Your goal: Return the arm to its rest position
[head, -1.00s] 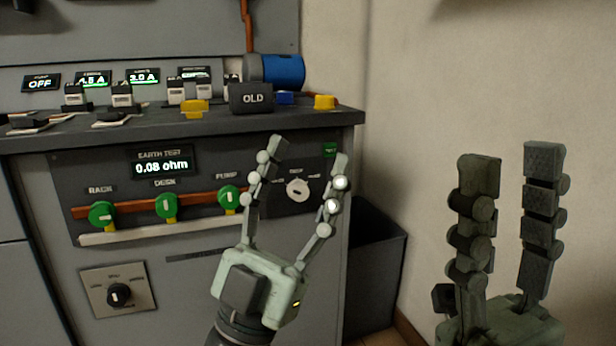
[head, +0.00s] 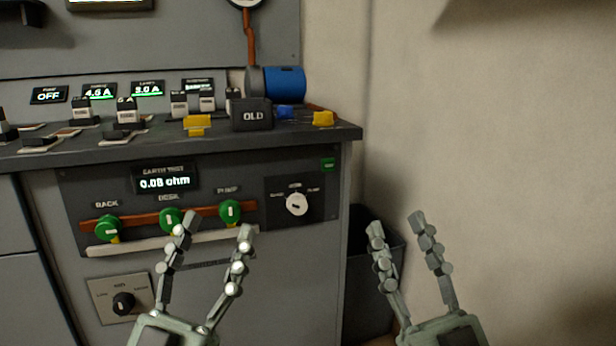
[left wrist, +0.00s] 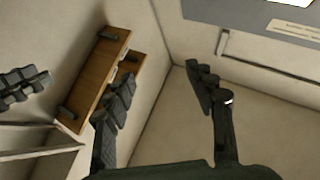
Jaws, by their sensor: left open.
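My left gripper (head: 212,238) is open and empty in the head view, in front of the cabinet's earth-test panel. In the left wrist view its two fingers (left wrist: 165,95) stand apart with nothing between them. My right gripper (head: 396,224) is open and empty at the lower right, in front of the bin and the bare wall. Neither gripper visibly holds anything.
The grey cabinet (head: 300,300) carries green knobs (head: 230,211), a white rotary knob (head: 297,204) and a black knob (head: 123,303). On its top are a black OLD block (head: 252,115), a blue cylinder (head: 284,82) and yellow pieces (head: 323,118). A dark bin (head: 362,280) stands right of it.

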